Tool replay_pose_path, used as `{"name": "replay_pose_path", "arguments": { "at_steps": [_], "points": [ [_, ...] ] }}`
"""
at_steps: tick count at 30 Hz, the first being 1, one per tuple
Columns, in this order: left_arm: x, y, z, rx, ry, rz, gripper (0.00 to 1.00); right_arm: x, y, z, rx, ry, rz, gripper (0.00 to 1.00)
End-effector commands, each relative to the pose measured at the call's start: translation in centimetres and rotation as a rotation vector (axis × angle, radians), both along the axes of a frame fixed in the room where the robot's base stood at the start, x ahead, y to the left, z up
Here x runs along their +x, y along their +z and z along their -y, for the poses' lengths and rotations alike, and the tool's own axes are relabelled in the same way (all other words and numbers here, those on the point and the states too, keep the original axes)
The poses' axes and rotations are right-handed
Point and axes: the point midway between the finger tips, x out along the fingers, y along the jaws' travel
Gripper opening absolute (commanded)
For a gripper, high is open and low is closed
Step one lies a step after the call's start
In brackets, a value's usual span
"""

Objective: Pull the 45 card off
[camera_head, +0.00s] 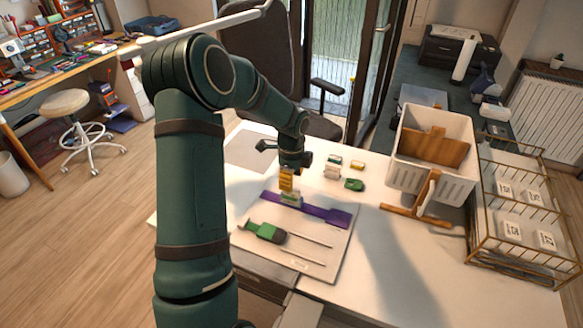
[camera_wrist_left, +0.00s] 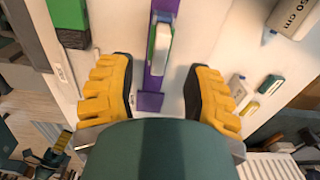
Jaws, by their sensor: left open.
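My left gripper (camera_head: 287,181) is open above the white board (camera_head: 322,268). Its two yellow fingers also show in the left wrist view (camera_wrist_left: 157,92), spread apart with nothing between the tips. A green and white clip-like piece (camera_wrist_left: 161,42) sits on the purple strip (camera_wrist_left: 150,102) just beyond the fingers; the purple strip also shows in the head view (camera_head: 325,214). Small white cards with dark print (camera_head: 512,230) are at the wire rack on the right. I cannot read which one says 45. My right gripper is not in view.
A green-bodied tool with thin rods (camera_head: 264,232) lies on the board. Small green and yellow pieces (camera_head: 357,165) lie behind it. A white bin (camera_head: 408,172) and a wooden stand (camera_head: 427,195) are to the right, before the wire rack (camera_head: 475,238). The front right tabletop is clear.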

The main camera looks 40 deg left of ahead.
Motion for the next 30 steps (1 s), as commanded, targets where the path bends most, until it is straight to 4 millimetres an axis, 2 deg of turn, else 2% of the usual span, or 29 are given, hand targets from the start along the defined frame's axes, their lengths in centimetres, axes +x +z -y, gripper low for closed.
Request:
{"name": "replay_pose_path", "arguments": {
  "at_steps": [3, 9, 15, 23, 27, 30],
  "points": [
    [0.0, -2.2, 0.0, -0.001, 0.0, -0.002, 0.5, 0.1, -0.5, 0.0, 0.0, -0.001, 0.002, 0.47],
    [0.0, -4.4, 0.0, 0.001, 0.0, -0.001, 0.5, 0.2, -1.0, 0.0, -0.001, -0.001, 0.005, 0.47],
    [0.0, -5.1, 0.0, 0.0, 0.0, 0.0, 0.5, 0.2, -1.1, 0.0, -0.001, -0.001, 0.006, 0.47],
    [0.0, -5.1, 0.0, 0.0, 0.0, 0.0, 0.5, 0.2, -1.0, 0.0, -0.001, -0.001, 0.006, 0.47],
    [0.0, -5.1, 0.0, 0.0, 0.0, 0.0, 0.0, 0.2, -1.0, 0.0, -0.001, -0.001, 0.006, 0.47],
    [0.0, -5.1, 0.0, 0.0, 0.0, 0.0, 0.0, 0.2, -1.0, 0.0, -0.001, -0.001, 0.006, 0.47]
  ]
}}
